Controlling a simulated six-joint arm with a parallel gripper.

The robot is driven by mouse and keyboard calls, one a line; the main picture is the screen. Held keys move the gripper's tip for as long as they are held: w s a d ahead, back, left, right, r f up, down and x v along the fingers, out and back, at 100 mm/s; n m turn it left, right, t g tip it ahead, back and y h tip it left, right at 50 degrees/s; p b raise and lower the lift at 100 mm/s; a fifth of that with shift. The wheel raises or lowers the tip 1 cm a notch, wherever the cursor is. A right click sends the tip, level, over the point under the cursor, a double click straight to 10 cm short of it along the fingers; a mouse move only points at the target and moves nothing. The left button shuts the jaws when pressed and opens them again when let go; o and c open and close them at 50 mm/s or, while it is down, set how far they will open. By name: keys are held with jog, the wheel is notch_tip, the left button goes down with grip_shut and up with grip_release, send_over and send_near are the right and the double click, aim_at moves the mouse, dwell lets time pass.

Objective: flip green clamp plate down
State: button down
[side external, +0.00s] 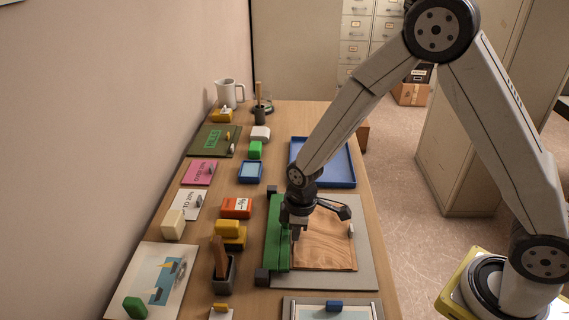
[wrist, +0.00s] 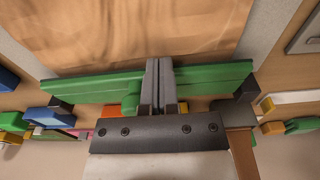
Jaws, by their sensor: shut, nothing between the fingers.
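The green clamp plate (side external: 275,235) is a long bar along the left side of a grey base board (side external: 366,275), between two black end blocks. It also crosses the wrist view (wrist: 215,76), with a green knob near its middle. I cannot tell its exact tilt. A wood-grained sheet (side external: 328,245) lies on the board, its left edge beside the plate; it fills the top of the wrist view (wrist: 140,35). My gripper (side external: 297,236) is shut and empty, pointing down at the plate's right side. In the wrist view its fingers (wrist: 160,67) cross in front of the plate, hiding part of it; contact is unclear.
A blue tray (side external: 345,180) lies behind the board. Left of the plate are an orange box (side external: 236,207), yellow blocks (side external: 230,232) and a grey pen holder (side external: 223,272). A framed item with a blue block (side external: 334,306) lies in front. The wall borders the table's left.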

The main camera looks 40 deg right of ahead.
jog(key=shift+r, duration=0.1)
jog(key=shift+w+r, duration=0.15)
jog(key=shift+r, duration=0.65)
jog(key=shift+w+a+r, duration=0.1)
jog(key=shift+a+r, duration=0.1)
jog(key=shift+r, duration=0.9)
jog(key=s+d+r, duration=0.4)
jog(key=r, duration=0.4)
jog(key=shift+s+d, duration=0.2)
jog(key=shift+f, duration=0.1)
